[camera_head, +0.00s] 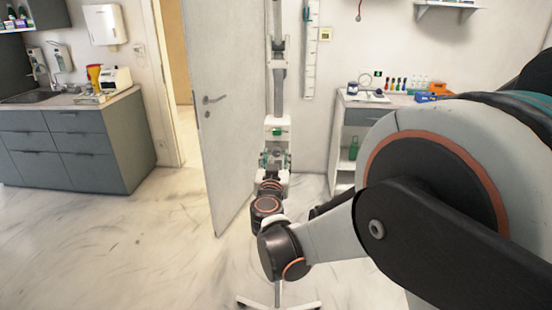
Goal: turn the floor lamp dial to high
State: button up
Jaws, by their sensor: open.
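The floor lamp stands upright ahead of me, with a grey pole (279,90) and a pale wheeled base (300,306) at the bottom edge. A white box (277,122) on the pole carries a small green part, which may be the dial (277,132). Its setting is too small to read. My gripper (275,156) is open, just below the green part in the picture. I cannot tell whether it touches the lamp. My wrist and arm hide the lower pole, and the lamp head is out of view.
A pale door (222,130) stands ajar behind the lamp on the left. A white shelf unit (345,130) with bottles and small containers stands at right behind my arm. Grey drawer cabinets (65,145) with a sink stand at far left. The floor at left is clear.

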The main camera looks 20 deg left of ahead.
jog(key=v, duration=1)
